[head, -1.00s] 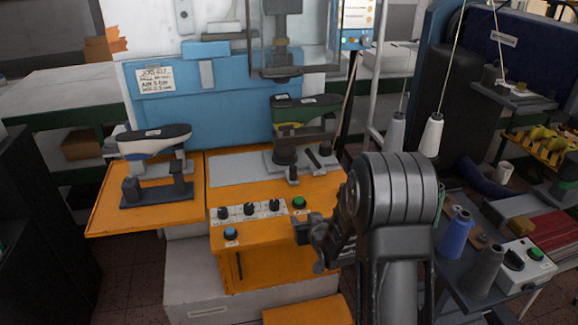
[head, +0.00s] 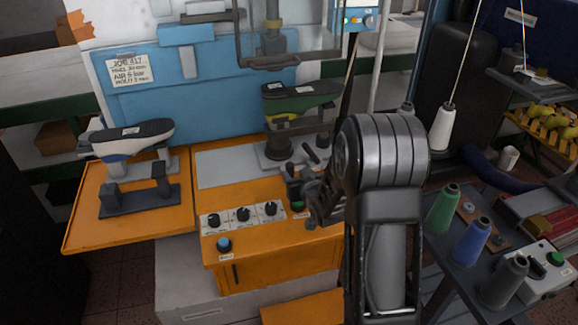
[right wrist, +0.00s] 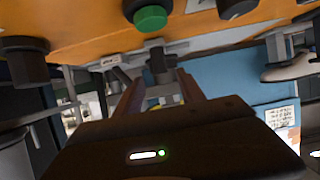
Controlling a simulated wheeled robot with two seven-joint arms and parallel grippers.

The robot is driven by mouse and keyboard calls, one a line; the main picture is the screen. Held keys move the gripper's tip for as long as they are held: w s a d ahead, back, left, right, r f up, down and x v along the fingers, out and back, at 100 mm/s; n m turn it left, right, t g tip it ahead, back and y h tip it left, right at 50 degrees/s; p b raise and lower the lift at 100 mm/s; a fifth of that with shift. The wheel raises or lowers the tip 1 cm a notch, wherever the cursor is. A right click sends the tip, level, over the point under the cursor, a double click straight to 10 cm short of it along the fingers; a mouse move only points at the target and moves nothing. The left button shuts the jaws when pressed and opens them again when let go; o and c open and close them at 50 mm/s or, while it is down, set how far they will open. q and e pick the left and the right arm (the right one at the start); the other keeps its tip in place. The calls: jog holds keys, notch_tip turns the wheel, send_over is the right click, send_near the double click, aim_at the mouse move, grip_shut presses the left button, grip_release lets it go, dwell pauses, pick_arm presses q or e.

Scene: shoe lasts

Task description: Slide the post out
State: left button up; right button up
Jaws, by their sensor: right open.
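A dark grey post (head: 279,146) stands on a grey base plate on the orange machine top, with a green-and-yellow shoe last (head: 300,98) on it. Short dark levers (head: 311,154) stand beside it. My right gripper (head: 306,188) is near the front edge of the machine, by the green button (head: 297,206), in front of the post and apart from it. In the right wrist view my gripper (right wrist: 160,90) is open, its two fingers apart, with the post and last partly visible beyond them. My left gripper is not in view.
Black knobs (head: 243,214) and a blue button (head: 224,244) line the front panel. Another shoe last (head: 132,139) stands at left on an orange shelf (head: 85,215). A clamp (head: 270,60) hangs above the post. Thread spools (head: 472,241) stand at right.

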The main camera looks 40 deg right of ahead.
aim_at(291, 169)
jog(key=shift+p+x, duration=0.65)
jog(key=shift+x, duration=3.3)
grip_shut()
